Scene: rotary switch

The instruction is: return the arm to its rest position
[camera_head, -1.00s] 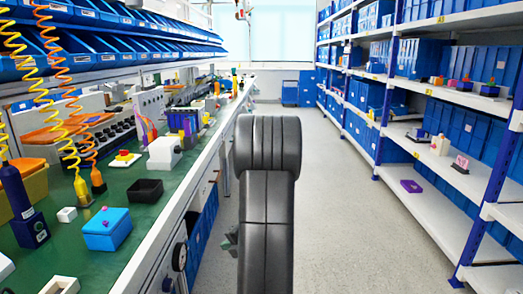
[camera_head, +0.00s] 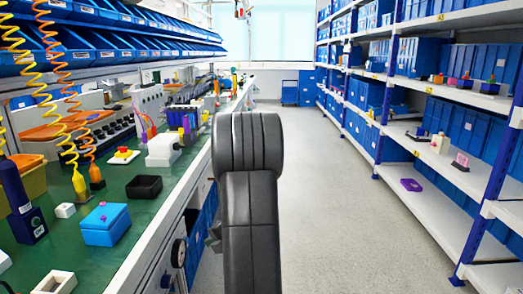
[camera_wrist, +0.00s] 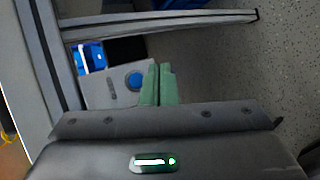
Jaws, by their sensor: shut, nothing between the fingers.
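My arm stands upright in the middle of the head view, in the aisle just right of the workbench. My gripper shows in the wrist view (camera_wrist: 160,84) as two green fingers lying side by side, shut with nothing between them. In that view the fingertips point towards a grey panel (camera_wrist: 112,92) with a round blue knob (camera_wrist: 135,80); I cannot tell the distance. In the head view a black round dial (camera_head: 179,252) sits on the bench's front face, left of my arm. Most of my gripper is hidden behind my arm there.
The green-topped workbench (camera_head: 150,206) runs along the left, with a blue box (camera_head: 105,224) and a black tray (camera_head: 144,187) on it. Shelving with blue bins (camera_head: 485,140) lines the right. The aisle floor (camera_head: 335,215) between is clear.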

